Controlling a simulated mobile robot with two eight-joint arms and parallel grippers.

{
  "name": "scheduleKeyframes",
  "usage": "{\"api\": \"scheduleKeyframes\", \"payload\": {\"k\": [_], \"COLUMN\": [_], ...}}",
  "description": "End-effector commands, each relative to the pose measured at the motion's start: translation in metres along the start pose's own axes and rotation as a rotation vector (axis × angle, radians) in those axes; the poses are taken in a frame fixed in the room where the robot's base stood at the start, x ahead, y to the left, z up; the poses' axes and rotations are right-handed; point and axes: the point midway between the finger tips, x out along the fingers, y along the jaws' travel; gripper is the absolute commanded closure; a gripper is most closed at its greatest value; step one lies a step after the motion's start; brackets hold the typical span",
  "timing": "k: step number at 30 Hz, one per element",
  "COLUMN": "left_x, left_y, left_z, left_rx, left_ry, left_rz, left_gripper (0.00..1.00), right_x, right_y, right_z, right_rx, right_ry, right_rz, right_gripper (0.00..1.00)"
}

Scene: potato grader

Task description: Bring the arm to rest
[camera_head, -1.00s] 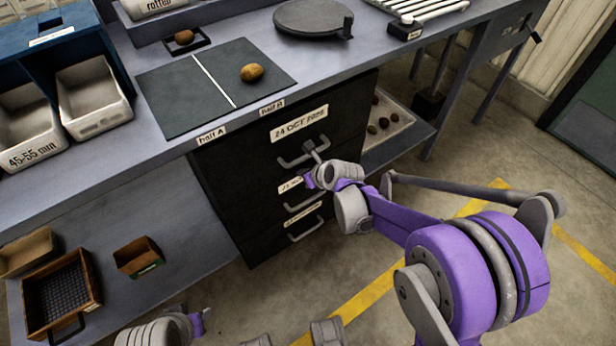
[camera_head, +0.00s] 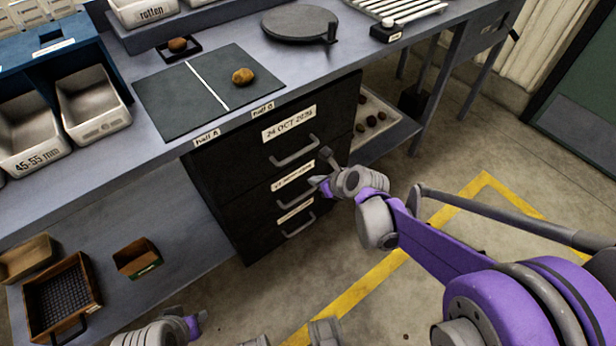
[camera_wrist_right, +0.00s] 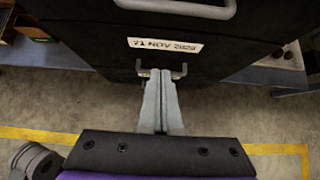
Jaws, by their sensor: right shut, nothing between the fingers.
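My right gripper (camera_head: 325,172) is in front of the black drawer cabinet, just right of the drawer handles. It is shut and empty. In the right wrist view its two grey fingers (camera_wrist_right: 163,102) lie side by side, pointing at the cabinet front, and their tips overlap a drawer handle (camera_wrist_right: 180,73) in the picture. I cannot tell whether they touch it. The purple and grey right arm (camera_head: 440,245) reaches in from the lower right. My left gripper (camera_head: 195,325) is low at the bottom edge, partly cut off. Its fingers are too small to read.
The cabinet has a top drawer labelled 24 OCT (camera_head: 289,124) and more drawers below, all looking closed. The bench above holds a dark mat (camera_head: 165,105) with a potato (camera_head: 243,76), and a round plate (camera_head: 300,22). Open floor with yellow tape (camera_head: 370,285) lies right of the cabinet.

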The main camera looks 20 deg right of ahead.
Motion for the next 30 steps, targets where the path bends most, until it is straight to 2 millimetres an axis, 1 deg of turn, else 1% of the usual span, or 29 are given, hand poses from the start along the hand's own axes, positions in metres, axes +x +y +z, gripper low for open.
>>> {"api": "scheduleKeyframes", "payload": {"k": [1, 3, 12, 14, 16, 17, 20, 21, 23, 24, 26, 27, 29, 30], "left_x": [-0.003, -0.004, -0.004, -0.004, -0.004, -0.004, -0.004, -0.004, -0.004, -0.004, -0.004, -0.004, -0.004, -0.004], "left_y": [0.0, 0.0, 0.0, 0.0, 0.0, 0.0, 0.0, 0.0, 0.0, 0.0, 0.0, 0.0, 0.0, 0.0], "left_z": [-0.001, -0.001, -0.001, -0.001, -0.001, -0.001, -0.001, -0.001, -0.001, -0.001, -0.001, -0.001, -0.001, -0.001], "left_rx": [0.0, 0.0, 0.0, 0.0, 0.0, 0.0, 0.0, 0.0, 0.0, 0.0, 0.0, 0.0, 0.0, 0.0], "left_ry": [0.001, 0.001, 0.001, 0.001, 0.001, 0.001, 0.001, 0.001, 0.001, 0.001, 0.001, 0.001, 0.001, 0.001], "left_rz": [0.0, 0.0, 0.0, 0.0, 0.0, 0.0, 0.0, 0.0, 0.0, 0.0, 0.0, 0.0, 0.0, 0.0], "left_gripper": [0.61, 0.61, 0.61, 0.61, 0.61, 0.61, 0.61, 0.61, 0.61, 0.61, 0.61, 0.61, 0.61, 0.61], "right_x": [-0.007, -0.011, -0.013, -0.016, -0.023, -0.027, -0.047, -0.056, -0.07, -0.079, -0.092, -0.101, -0.114, -0.122], "right_y": [0.0, 0.0, 0.001, 0.003, 0.008, 0.011, 0.026, 0.032, 0.042, 0.047, 0.055, 0.06, 0.067, 0.071], "right_z": [0.001, 0.0, -0.001, -0.002, -0.005, -0.007, -0.019, -0.025, -0.035, -0.043, -0.054, -0.062, -0.075, -0.084], "right_rx": [0.0, -0.001, -0.008, -0.041, -0.134, -0.195, -0.471, -0.605, -0.815, -0.955, -1.162, -1.302, -1.508, -1.644], "right_ry": [0.0, 0.0, 0.002, 0.007, 0.021, 0.03, 0.072, 0.091, 0.121, 0.141, 0.168, 0.184, 0.209, 0.224], "right_rz": [-0.001, 0.0, 0.0, 0.001, 0.004, 0.006, 0.02, 0.031, 0.051, 0.067, 0.096, 0.117, 0.156, 0.183], "right_gripper": [1.0, 1.0, 1.0, 1.0, 1.0, 1.0, 1.0, 1.0, 1.0, 1.0, 1.0, 1.0, 1.0, 1.0]}}
